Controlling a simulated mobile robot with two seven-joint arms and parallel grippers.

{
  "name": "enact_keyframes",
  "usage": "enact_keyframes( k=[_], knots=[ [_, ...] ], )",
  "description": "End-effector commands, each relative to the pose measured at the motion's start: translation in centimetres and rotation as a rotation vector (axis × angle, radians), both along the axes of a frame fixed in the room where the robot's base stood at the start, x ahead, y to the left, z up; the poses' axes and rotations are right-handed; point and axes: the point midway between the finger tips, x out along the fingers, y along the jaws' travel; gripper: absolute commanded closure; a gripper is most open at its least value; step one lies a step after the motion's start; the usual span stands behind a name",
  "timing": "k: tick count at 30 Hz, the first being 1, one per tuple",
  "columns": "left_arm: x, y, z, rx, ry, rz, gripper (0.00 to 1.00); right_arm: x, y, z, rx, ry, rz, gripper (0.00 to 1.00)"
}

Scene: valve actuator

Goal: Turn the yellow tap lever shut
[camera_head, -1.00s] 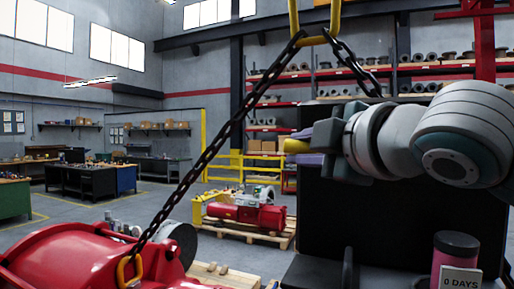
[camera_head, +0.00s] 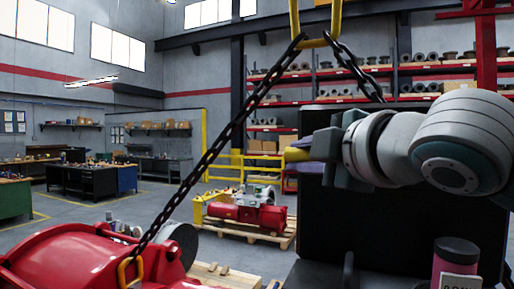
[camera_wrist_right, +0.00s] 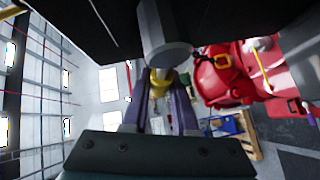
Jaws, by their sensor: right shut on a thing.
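My right gripper (camera_head: 300,153) is raised against the upper left edge of the black panel in the head view. It is shut on the yellow tap lever (camera_head: 295,155), of which only a small yellow piece shows past the fingers. In the right wrist view, the purple fingers of the right gripper (camera_wrist_right: 160,105) close around the yellow lever (camera_wrist_right: 161,82). A grey round shaft (camera_wrist_right: 165,45) stands just beyond it. Most of the lever and its tap are hidden by my gripper. My left gripper is not in view.
A dark chain (camera_head: 215,148) hangs from a yellow hook piece to a red machine (camera_head: 75,258) at lower left. The black panel (camera_head: 420,225) stands below my right arm. A pink jar with a dark lid (camera_head: 456,250) is in front of it. A red pump (camera_head: 245,214) rests on a pallet behind.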

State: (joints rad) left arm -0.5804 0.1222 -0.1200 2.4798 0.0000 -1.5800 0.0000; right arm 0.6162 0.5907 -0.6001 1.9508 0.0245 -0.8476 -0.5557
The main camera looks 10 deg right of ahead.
Motion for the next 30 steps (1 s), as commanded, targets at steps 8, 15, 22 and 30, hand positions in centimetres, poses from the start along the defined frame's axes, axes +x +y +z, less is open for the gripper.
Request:
enact_keyframes(
  k=[8, 15, 22, 30],
  knots=[
    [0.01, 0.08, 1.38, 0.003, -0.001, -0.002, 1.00, 0.01, -0.03, -0.45, -0.052, 0.036, -0.001, 1.00],
    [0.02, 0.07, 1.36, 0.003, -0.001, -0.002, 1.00, 0.01, -0.03, -0.42, -0.051, 0.035, -0.001, 0.59],
    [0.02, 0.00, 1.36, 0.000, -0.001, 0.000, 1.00, 0.02, -0.01, -0.41, -0.051, 0.035, 0.000, 0.44],
    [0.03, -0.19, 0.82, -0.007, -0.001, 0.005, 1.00, -0.50, -0.09, -0.48, -0.050, 0.033, 0.000, 0.44]
  ],
)
